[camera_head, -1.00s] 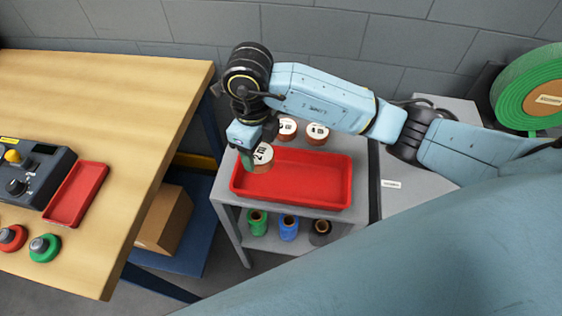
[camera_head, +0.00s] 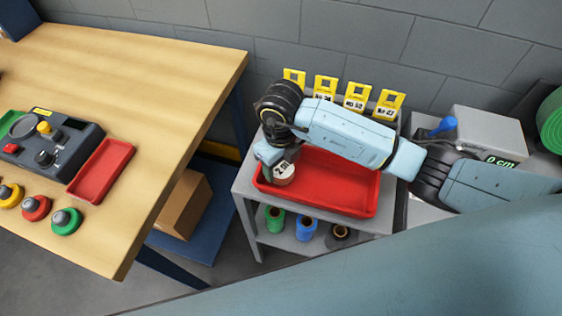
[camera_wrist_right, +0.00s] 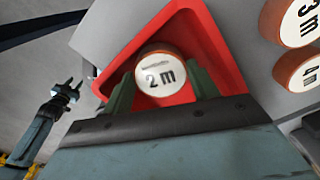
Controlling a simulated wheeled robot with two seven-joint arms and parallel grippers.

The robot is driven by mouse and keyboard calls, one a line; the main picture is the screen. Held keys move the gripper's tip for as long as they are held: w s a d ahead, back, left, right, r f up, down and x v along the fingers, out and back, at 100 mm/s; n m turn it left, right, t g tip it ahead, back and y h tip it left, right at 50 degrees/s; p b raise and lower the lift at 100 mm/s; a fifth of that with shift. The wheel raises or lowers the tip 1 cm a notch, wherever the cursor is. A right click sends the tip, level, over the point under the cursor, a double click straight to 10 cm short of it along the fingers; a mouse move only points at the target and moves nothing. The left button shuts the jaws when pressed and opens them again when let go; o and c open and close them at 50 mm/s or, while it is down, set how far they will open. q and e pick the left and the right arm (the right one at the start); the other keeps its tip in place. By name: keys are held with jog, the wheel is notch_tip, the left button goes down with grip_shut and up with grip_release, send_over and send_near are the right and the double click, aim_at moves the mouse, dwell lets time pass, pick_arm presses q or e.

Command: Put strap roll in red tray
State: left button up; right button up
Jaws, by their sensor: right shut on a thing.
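The strap roll (camera_head: 284,173) has a white face marked "2 m" and an orange-brown side. In the right wrist view, the roll (camera_wrist_right: 160,76) sits between the two green fingers of my right gripper (camera_wrist_right: 160,90), over the red tray (camera_wrist_right: 202,50). I cannot tell whether it touches the tray floor. My left gripper (camera_wrist_right: 66,88) shows small and open in the right wrist view, outside the head view.
Yellow tag holders (camera_head: 355,96) line the cart's back. Spools (camera_head: 306,228) sit on the lower shelf. A smaller red tray (camera_head: 101,170) and a control box (camera_head: 60,138) are on the wooden table (camera_head: 150,90). The large tray's right part is empty.

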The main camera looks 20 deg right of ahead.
aim_at(281, 167)
jog(key=shift+f, duration=0.2)
jog(key=o, duration=1.1)
jog(key=shift+r, duration=0.2)
notch_tip(281, 167, up, 12)
jog(key=p, duration=0.1)
